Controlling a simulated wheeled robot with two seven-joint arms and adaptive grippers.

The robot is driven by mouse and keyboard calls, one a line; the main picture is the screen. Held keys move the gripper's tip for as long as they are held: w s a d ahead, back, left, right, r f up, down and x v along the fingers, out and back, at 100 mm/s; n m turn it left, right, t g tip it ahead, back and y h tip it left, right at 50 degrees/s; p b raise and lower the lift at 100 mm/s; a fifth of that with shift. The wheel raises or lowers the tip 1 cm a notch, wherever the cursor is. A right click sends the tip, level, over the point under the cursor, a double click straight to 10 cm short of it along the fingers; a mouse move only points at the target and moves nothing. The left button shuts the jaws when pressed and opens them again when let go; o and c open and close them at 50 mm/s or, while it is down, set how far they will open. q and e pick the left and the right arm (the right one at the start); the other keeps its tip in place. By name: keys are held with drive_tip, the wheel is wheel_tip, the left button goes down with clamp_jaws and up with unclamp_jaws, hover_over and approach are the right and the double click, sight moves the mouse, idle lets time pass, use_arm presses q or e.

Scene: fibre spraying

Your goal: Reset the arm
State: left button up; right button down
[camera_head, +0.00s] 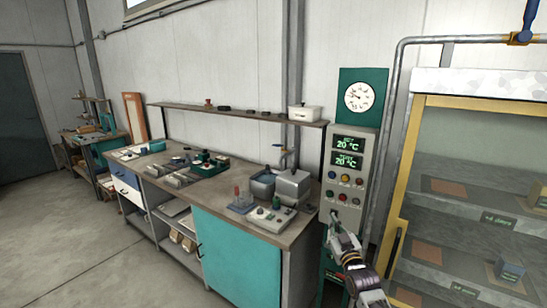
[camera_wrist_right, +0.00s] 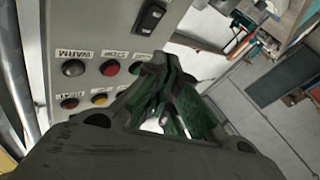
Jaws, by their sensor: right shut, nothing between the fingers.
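My right gripper (camera_head: 334,219) is at the lower front of the grey control panel (camera_head: 342,170), just below its rows of coloured buttons. In the right wrist view my right gripper (camera_wrist_right: 155,68) has its fingertips together with nothing between them, close to the panel face (camera_wrist_right: 112,25). Red, grey and yellow buttons show beside the fingers, some with labels such as WARM and STOP. Whether the fingertips touch the panel cannot be told. My left gripper is not in view.
A workbench (camera_head: 308,218) with a teal door and several small devices stands left of the panel. A glass-fronted cabinet (camera_head: 408,160) with a yellow frame is at the right. A shelf (camera_head: 240,114) hangs on the wall. The floor (camera_head: 60,235) at left is clear.

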drive_tip(key=s+d+f+m+g+h, duration=0.1)
drive_tip(key=s+d+f+g, duration=0.2)
drive_tip(key=f, duration=1.5)
drive_tip(key=s+f+m+g+h, duration=0.1)
drive_tip(key=s+f+g, duration=0.25)
drive_tip(key=f, duration=1.55)
drive_tip(key=s+d+f+g, duration=0.1)
drive_tip(key=s+f+g, duration=0.2)
drive_tip(key=s+f, duration=0.7)
drive_tip(key=s+d+f+g, duration=0.1)
drive_tip(key=s+f+g, duration=0.1)
drive_tip(key=s+f, duration=0.8)
drive_tip(key=s+f+g, duration=0.3)
drive_tip(key=s+f, duration=0.2)
drive_tip(key=s, duration=0.8)
drive_tip(key=s+d+f+g, duration=0.1)
drive_tip(key=s+f+g, duration=0.1)
drive_tip(key=s+f, duration=0.8)
drive_tip(key=s+g, duration=0.2)
drive_tip(key=s, duration=1.4)
drive_tip(key=shift+s+a+h, duration=0.25)
drive_tip(key=shift+a+h, duration=0.1)
drive_tip(key=shift+h, duration=0.05)
drive_tip(key=shift+s, duration=0.1)
